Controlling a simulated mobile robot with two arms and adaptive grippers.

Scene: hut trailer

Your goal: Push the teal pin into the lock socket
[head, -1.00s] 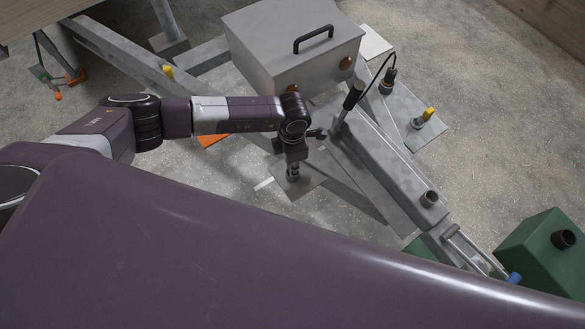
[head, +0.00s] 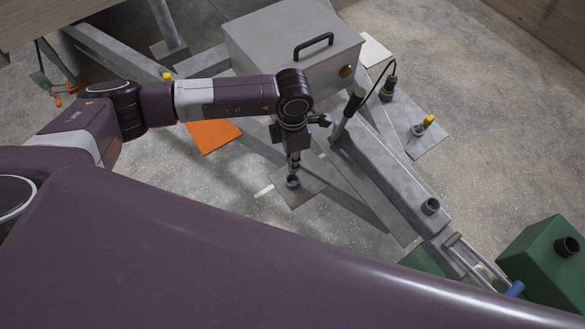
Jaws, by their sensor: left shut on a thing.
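My left gripper (head: 294,161) points down at the small round lock socket (head: 292,183) on a flat metal plate. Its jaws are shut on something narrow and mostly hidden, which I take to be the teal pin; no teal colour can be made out. The fingertips appear just above the socket's rim. I cannot tell whether the pin's end is inside the socket. My right gripper is not in view.
A grey metal box (head: 280,45) with a black handle stands behind my left arm. A lever with a dark grip (head: 354,100) rises from the trailer beam (head: 390,173) just right of the gripper. A yellow-topped pin (head: 429,121) and a green box (head: 545,262) are farther right.

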